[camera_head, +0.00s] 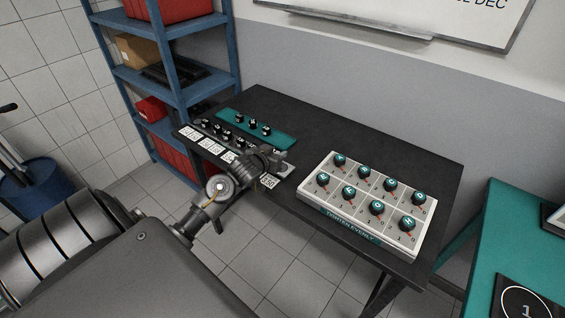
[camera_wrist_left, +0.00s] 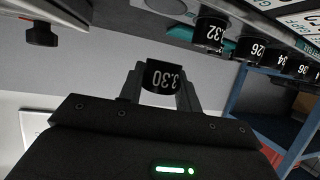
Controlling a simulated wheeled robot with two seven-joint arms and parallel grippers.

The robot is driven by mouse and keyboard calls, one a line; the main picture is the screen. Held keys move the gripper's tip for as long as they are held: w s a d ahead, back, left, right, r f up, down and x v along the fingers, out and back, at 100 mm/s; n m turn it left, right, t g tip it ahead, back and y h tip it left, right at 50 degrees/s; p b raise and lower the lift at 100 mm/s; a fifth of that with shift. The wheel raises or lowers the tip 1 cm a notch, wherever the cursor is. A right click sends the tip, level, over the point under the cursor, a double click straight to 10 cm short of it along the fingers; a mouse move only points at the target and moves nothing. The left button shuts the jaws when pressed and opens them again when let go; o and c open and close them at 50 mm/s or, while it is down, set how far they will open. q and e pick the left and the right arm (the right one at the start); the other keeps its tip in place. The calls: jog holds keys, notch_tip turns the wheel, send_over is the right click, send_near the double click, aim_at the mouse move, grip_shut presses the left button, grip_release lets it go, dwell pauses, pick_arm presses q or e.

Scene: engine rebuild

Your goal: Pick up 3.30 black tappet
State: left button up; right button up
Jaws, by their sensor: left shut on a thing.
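The black tappet marked 3.30 (camera_wrist_left: 163,77) sits between the two fingers of my left gripper (camera_wrist_left: 160,88) in the left wrist view, which looks upside down. The fingers are shut on it. In the head view my left gripper (camera_head: 280,160) is over the right end of the tappet rack on the dark table, and the tappet is too small to make out there. Other black tappets, such as one marked 32 (camera_wrist_left: 209,33), stand in a row beside the gripper in the wrist view. My right gripper is in neither view.
A teal mat (camera_head: 262,136) with several black tappets lies behind the rack with label cards (camera_head: 212,147). A white tray (camera_head: 330,214) of teal-topped dials stands to the right. The dark table (camera_head: 350,130) is clear behind it. A blue shelf (camera_head: 182,95) stands at the left.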

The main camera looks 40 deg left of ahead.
pick_arm(q)
jog(key=s+a+r, duration=0.2)
jog(key=s+r, duration=0.5)
jog(key=s, duration=0.4)
jog(key=shift+s+p, duration=0.15)
jog(key=shift+p, duration=0.15)
